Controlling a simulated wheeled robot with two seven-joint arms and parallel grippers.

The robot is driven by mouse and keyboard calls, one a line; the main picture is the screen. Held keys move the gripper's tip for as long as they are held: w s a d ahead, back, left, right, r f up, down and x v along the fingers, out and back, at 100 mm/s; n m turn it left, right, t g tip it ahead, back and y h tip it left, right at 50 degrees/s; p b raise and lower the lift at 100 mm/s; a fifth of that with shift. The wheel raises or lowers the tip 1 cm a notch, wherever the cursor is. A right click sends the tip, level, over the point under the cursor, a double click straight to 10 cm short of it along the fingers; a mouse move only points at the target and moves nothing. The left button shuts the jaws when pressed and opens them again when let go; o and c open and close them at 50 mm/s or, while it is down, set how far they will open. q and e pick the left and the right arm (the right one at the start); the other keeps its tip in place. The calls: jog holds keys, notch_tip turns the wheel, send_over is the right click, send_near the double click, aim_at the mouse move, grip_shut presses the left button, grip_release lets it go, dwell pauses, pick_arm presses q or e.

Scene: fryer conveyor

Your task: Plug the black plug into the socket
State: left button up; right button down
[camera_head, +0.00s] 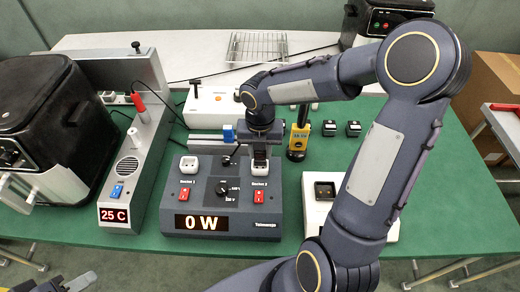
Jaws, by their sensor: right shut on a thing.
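The dark grey power box (222,190) stands in the middle of the green table, its display reading 0 W. It has a white left socket (189,164) and a white right socket (260,170), each with a red switch below. My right gripper (260,152) points down directly over the right socket, shut on a dark thing that appears to be the black plug (260,158). The gripper mostly hides the plug; I cannot tell whether it is seated in the socket. My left gripper (78,283) is at the bottom left edge, away from the box, its jaw opening unclear.
A grey device (135,170) reading 25 C and a black fryer (50,120) stand to the left. A white charger-like box (318,205) sits partly behind my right arm.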

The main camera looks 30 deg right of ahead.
jog(key=shift+f+b, duration=0.9)
jog(key=shift+f, duration=0.45)
dwell(0.3)
jog(key=c, duration=1)
grip_release()
jog(key=shift+r, duration=0.1)
jog(key=shift+r, duration=0.1)
jog(key=shift+r+p, duration=2.95)
jog(key=shift+p, duration=0.2)
